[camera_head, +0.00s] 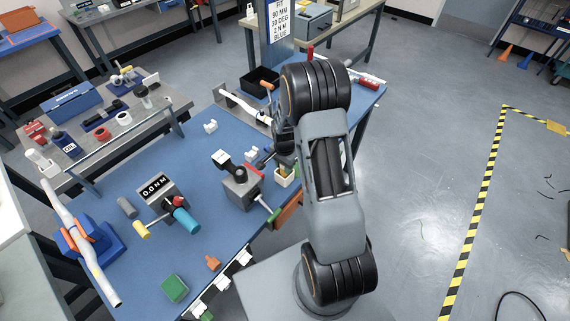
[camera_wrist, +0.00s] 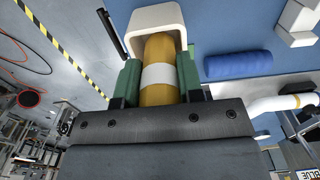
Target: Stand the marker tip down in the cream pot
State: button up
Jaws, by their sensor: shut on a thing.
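The marker (camera_wrist: 158,95) is ochre-yellow with a white band around its middle. In the wrist view it sits between the green fingers of my gripper (camera_wrist: 158,78), which is shut on it. Its far end reaches into the square mouth of the cream pot (camera_wrist: 142,17); its tip is hidden there, so I cannot tell whether it touches the bottom. In the head view the cream pot (camera_head: 284,181) stands near the right edge of the blue bench, with a bit of yellow above it. My arm hides most of the gripper there.
A grey vice-like block (camera_head: 238,190) with a red top stands just left of the pot. A display box (camera_head: 155,193) and a teal cylinder (camera_head: 187,220) are farther left. A blue cylinder (camera_wrist: 238,66) lies right of the pot in the wrist view.

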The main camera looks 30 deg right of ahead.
jog(key=shift+f+b, duration=0.3)
jog(key=shift+b, duration=0.05)
jog(key=o, duration=1)
jog(key=shift+r+p, duration=0.25)
jog(key=shift+p, duration=0.2)
jog(key=r+b, duration=0.3)
jog(key=r, duration=1)
jog(key=shift+w, duration=0.2)
jog(key=s+a+r+n+t, duration=0.1)
jog(key=s+a+r+n, duration=0.2)
jog(key=s+r+n, duration=0.1)
jog(key=s+a+r+n+t, duration=0.2)
jog(key=s+a+r+n, duration=0.1)
jog(key=s, duration=0.4)
jog(key=s+a+r+n+t, duration=0.1)
jog(key=s+a+r+n, duration=0.2)
jog(key=s+r+n, duration=0.1)
jog(key=shift+s+r+n+t, duration=0.15)
jog(key=shift+s+r+n, duration=0.05)
jog(key=shift+s+n, duration=0.3)
jog(key=shift+s+r+n+t, duration=0.15)
jog(key=shift+s+n, duration=0.2)
jog(key=shift+n, duration=0.25)
